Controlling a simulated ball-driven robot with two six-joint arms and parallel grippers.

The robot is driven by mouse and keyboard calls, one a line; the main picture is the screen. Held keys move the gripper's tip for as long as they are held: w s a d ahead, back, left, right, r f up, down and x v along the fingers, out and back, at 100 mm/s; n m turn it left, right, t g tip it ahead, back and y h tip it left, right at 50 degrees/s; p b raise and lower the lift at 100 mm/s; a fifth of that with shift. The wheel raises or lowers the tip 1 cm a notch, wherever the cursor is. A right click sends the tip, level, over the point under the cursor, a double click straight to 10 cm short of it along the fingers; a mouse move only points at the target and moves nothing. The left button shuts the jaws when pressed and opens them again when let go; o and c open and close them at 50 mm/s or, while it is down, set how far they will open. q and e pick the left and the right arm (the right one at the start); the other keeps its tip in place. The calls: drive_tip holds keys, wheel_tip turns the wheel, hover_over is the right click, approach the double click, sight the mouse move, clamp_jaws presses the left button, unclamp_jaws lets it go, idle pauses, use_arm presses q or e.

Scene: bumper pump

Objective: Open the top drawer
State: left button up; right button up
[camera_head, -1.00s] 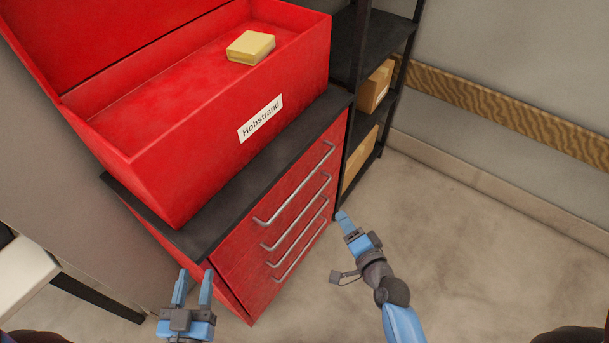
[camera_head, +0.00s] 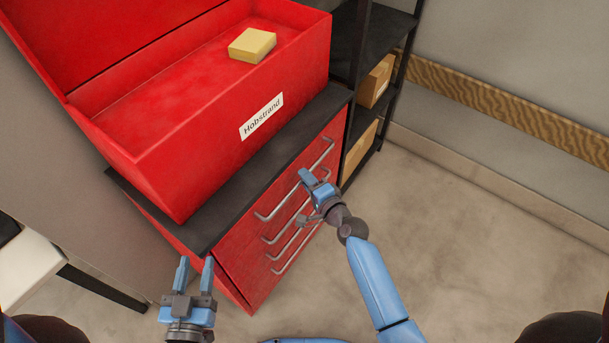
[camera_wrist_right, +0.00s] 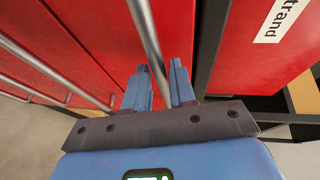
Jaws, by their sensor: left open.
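The red cabinet (camera_head: 245,262) has a stack of drawers, all shut. The top drawer's long silver handle (camera_head: 268,217) runs along its face, and its middle is partly hidden by my right gripper (camera_head: 309,179). In the right wrist view the top handle (camera_wrist_right: 147,35) passes between the two blue fingertips of my right gripper (camera_wrist_right: 160,82), which are apart with gaps beside the bar. My left gripper (camera_head: 196,270) is open and empty, in front of the cabinet's near left corner.
A red open chest labelled Hobstrand (camera_head: 180,165) stands on the cabinet's black top (camera_head: 225,205), with a yellow block (camera_head: 252,45) inside. A black shelf (camera_head: 385,45) with cardboard boxes (camera_head: 375,82) stands behind. The floor (camera_head: 460,240) at right is clear.

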drive_tip(key=shift+w+a+f, duration=0.1)
drive_tip(key=shift+w+a, duration=0.3)
drive_tip(key=shift+w, duration=0.2)
clamp_jaws()
